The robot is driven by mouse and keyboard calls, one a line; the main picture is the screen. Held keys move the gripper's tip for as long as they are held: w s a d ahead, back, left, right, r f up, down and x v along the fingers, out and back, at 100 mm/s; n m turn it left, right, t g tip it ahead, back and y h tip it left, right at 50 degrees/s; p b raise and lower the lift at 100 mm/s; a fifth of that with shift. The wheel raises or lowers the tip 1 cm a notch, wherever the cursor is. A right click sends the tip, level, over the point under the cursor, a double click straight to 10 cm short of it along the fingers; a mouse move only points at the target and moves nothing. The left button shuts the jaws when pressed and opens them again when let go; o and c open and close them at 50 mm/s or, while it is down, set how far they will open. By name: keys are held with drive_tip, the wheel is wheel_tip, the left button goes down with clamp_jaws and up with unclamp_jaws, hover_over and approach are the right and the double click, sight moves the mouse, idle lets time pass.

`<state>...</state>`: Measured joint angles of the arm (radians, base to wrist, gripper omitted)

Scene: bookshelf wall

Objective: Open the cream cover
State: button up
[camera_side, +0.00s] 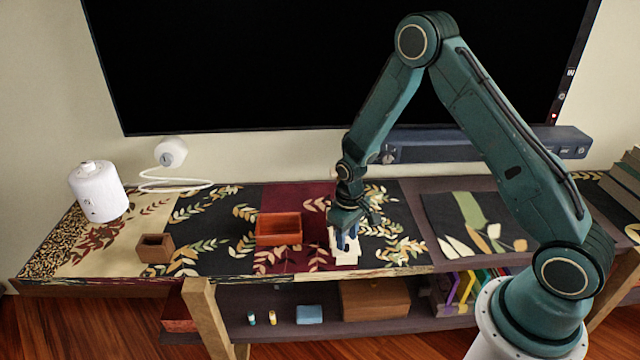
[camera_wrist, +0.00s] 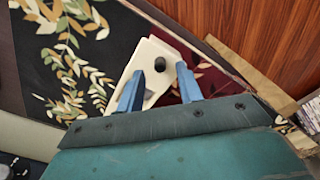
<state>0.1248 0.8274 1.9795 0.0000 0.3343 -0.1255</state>
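The cream cover (camera_side: 345,260) lies on the patterned cloth near the shelf's front edge, below my gripper (camera_side: 346,243). In the wrist view the cream cover (camera_wrist: 144,50) is a pale rectangular piece with a small dark round knob (camera_wrist: 160,64) on it. My gripper's two blue fingers (camera_wrist: 159,69) are apart, with the knob in line with the gap between their tips. The fingers do not visibly touch the knob. The fingers hide part of the cover, and what lies under it is not visible.
A red-orange open box (camera_side: 279,241) stands left of the cover. A small brown open box (camera_side: 155,249), a white canister (camera_side: 98,192) and a white lamp (camera_side: 171,153) are farther left. A dark soundbar (camera_side: 480,146) runs behind my arm. The shelf's front edge is close.

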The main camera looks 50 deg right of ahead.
wheel_tip(320, 180, up, 12)
idle(0.6)
drive_tip(key=shift+r, duration=0.15)
wheel_tip(320, 180, up, 16)
drive_tip(key=t, duration=0.3)
hover_over(347, 244)
drive_tip(key=s+a, duration=0.3)
drive_tip(key=s, duration=0.6)
drive_tip(key=s+a+r+t, duration=0.1)
drive_tip(key=s+r, duration=0.2)
drive_tip(key=s, duration=0.4)
drive_tip(key=s+a+r+t, duration=0.1)
drive_tip(key=s+r, duration=0.2)
drive_tip(key=s, duration=0.5)
drive_tip(key=shift+a+t, duration=0.2)
drive_tip(key=shift+t, duration=0.1)
